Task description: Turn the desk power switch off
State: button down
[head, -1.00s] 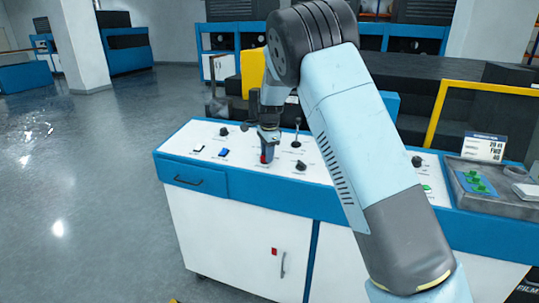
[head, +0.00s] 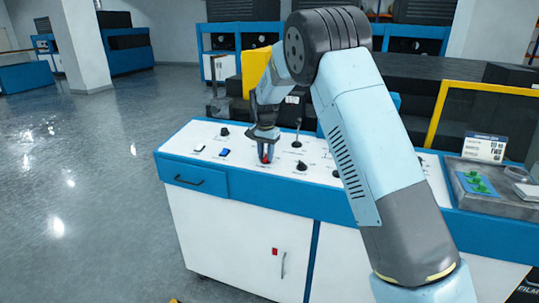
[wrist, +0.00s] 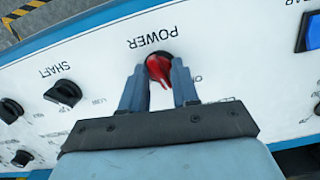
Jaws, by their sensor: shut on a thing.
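The desk power switch (wrist: 159,68) is a red rotary knob under the label POWER on the white panel, shown upside down in the wrist view. My gripper (wrist: 159,88) is shut on this knob, with one blue-grey finger on each side of it. The knob's narrow pointer runs toward the gripper's base in the wrist view. In the head view my gripper (head: 264,154) reaches down to the panel, and only a little of the red knob (head: 266,158) shows between the fingers. The ON and OFF marks are partly hidden by the fingers.
Black knobs stand close by on the panel, including the SHAFT knob (wrist: 64,93). A blue rocker switch (head: 224,153) is left of my gripper, and an upright lever (head: 297,135) is to its right. A grey tray (head: 490,195) with green pieces lies at the right end.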

jog(key=n, duration=0.5)
jog(key=shift+s+f+h, duration=0.1)
jog(key=shift+f+h, duration=0.15)
jog(key=shift+h, duration=0.15)
jog(key=n, duration=0.3)
jog(key=shift+a+r+n, duration=0.1)
jog(key=shift+a+n, duration=0.1)
jog(key=shift+n, duration=0.7)
jog(key=shift+r, duration=0.1)
jog(key=shift+a, duration=0.1)
jog(key=c, duration=1.2)
grip_release()
jog(key=shift+r, duration=0.1)
